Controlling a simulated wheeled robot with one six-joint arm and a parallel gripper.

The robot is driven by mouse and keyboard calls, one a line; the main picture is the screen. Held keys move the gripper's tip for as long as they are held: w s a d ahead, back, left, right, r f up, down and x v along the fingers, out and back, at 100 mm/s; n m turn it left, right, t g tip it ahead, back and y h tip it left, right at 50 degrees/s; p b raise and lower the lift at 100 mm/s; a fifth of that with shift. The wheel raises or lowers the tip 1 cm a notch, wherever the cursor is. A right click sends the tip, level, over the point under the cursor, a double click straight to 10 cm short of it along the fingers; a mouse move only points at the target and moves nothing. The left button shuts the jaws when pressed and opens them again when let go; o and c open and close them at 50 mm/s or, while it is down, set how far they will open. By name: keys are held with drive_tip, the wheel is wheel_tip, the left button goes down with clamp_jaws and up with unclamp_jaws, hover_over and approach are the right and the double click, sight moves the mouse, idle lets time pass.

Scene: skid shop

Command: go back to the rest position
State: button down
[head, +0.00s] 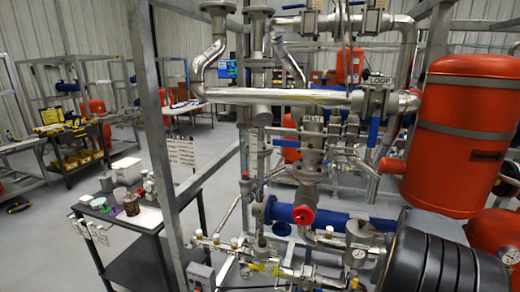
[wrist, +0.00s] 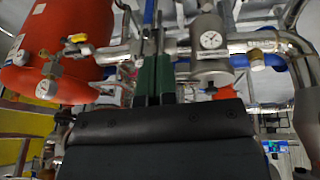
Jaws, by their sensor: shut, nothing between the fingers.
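I cannot tell how close the fingertips are to the pipework. The gripper cannot be made out in the head view.
In the head view, the pipe skid with its grey frame (head: 172,120), blue pipe (head: 330,218) and red tank (head: 460,130) stands close ahead. A dark cart (head: 140,262) with small containers is at left. Open floor (head: 40,235) lies beyond it.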

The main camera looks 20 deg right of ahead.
drive_tip(key=s+a+r+n+t+y, duration=0.1)
drive_tip(key=a+r+n, duration=0.1)
drive_tip(key=a, duration=1.6)
drive_tip(key=s+a+r+n+t+y, duration=0.1)
drive_tip(key=a+n, duration=0.4)
drive_tip(key=a, duration=1.4)
drive_tip(key=shift+r+y, duration=0.6)
drive_tip(key=shift+r, duration=0.15)
